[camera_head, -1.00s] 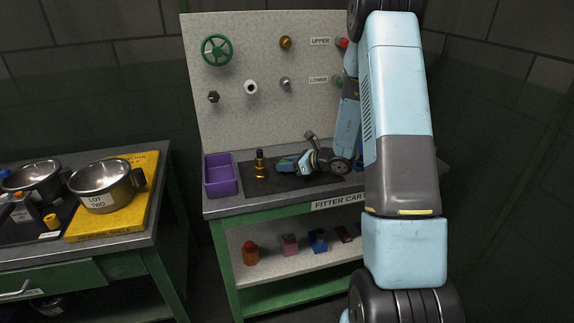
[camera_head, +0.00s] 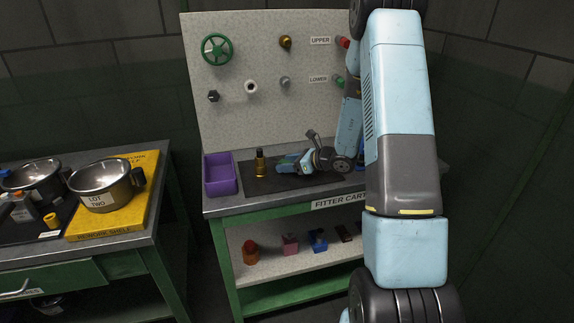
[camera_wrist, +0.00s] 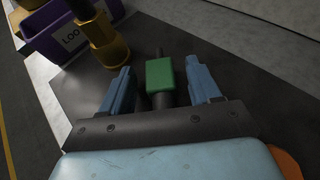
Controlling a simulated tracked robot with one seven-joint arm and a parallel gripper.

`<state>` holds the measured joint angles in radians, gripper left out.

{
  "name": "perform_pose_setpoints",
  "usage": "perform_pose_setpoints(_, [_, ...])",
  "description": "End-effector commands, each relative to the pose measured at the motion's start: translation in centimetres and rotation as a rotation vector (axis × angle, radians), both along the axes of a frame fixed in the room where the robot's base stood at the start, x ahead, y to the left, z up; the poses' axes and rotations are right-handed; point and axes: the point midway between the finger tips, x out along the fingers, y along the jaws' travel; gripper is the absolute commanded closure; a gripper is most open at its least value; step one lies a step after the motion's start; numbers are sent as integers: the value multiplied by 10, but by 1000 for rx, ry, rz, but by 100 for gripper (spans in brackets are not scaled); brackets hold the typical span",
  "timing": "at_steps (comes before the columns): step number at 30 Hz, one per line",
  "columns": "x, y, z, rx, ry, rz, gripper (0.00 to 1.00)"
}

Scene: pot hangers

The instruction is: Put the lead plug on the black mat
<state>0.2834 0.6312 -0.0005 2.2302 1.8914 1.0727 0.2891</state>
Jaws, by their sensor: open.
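A small green block with dark ends (camera_wrist: 159,75), which looks like the lead plug, lies on the black mat (camera_wrist: 85,88) in the wrist view. My gripper (camera_wrist: 162,88) is open, with one blue finger on each side of the green block. Gaps show between it and both fingers. In the head view my gripper (camera_head: 284,164) is low over the black mat (camera_head: 290,183), and the green block is too small to make out there.
A brass fitting (camera_head: 260,164) stands upright on the mat, left of my gripper. A purple bin (camera_head: 220,176) is further left. Behind rises a pegboard (camera_head: 265,120) with a green wheel (camera_head: 216,50) and several knobs. A separate bench with pots (camera_head: 102,185) stands at left.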

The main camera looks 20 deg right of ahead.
Motion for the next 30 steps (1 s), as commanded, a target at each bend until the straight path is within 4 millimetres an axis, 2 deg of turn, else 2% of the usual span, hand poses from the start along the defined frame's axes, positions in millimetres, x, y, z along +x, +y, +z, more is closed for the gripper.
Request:
perform_pose_setpoints(12, [-47, -54, 30, -1, -1, -5, 38])
perform_pose_setpoints(18, [-63, -72, 40, -1, -1, -3, 38])
perform_pose_setpoints(25, [-72, -73, 50, -15, -11, 24, 38])
perform_pose_setpoints(30, [-88, -47, 82, -105, -71, 167, 38])
